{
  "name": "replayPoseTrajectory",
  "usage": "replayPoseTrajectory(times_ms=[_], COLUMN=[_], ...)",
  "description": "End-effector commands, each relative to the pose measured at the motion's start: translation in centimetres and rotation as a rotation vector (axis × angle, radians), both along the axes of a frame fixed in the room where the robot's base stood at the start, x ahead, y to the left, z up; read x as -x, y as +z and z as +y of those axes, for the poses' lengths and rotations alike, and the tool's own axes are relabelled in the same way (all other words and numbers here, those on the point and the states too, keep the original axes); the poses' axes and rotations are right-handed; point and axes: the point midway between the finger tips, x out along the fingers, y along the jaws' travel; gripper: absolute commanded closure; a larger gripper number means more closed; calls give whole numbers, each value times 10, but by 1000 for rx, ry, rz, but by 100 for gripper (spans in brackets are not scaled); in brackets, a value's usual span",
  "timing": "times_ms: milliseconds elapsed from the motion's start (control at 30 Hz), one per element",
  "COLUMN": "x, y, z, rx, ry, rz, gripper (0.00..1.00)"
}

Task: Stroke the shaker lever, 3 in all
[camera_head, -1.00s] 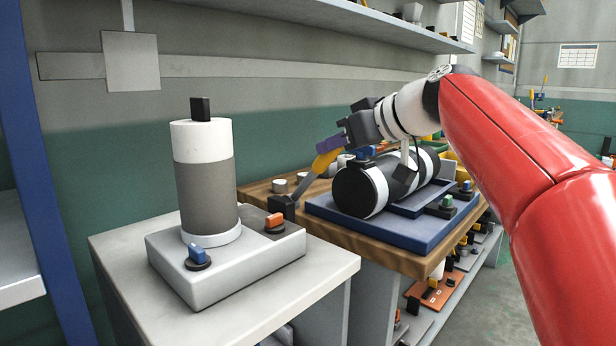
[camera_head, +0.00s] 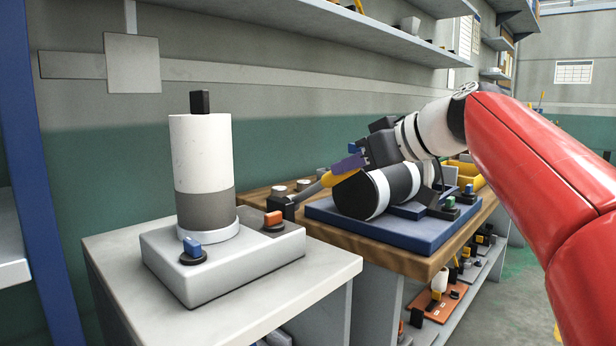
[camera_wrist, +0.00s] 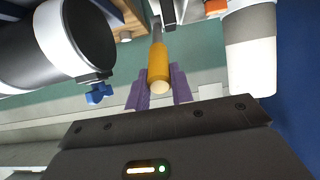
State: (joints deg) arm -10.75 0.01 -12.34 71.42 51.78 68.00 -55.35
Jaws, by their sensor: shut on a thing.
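The lever is a grey rod (camera_head: 309,190) with a yellow handle (camera_head: 340,179). It rises at a shallow slant from a black pivot block (camera_head: 284,206) beside the shaker. My gripper (camera_head: 349,164) has its purple fingers closed around the handle. The wrist view shows the handle (camera_wrist: 158,62) between the two fingers (camera_wrist: 158,90). The shaker is an upright cylinder (camera_head: 203,150), white over its upper part and dark grey below, with a black block on top. It stands on a pale grey base (camera_head: 240,262) and also shows in the wrist view (camera_wrist: 250,52).
The base carries a blue switch (camera_head: 192,246) and an orange switch (camera_head: 274,218). A black-and-white cylinder (camera_head: 376,190) lies on a blue plate (camera_head: 385,236) close under my gripper. A shelf (camera_head: 330,32) runs along the wall above.

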Motion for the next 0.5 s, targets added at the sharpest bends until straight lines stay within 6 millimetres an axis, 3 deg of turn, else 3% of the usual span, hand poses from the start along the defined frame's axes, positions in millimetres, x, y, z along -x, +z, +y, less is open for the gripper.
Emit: replayPoseTrajectory(times_ms=[33, 500], x=[1, -11], y=[-11, 19], z=[-3, 13], rx=[4, 3], ry=[-2, 2], rz=[5, 3], gripper=[100, 100])
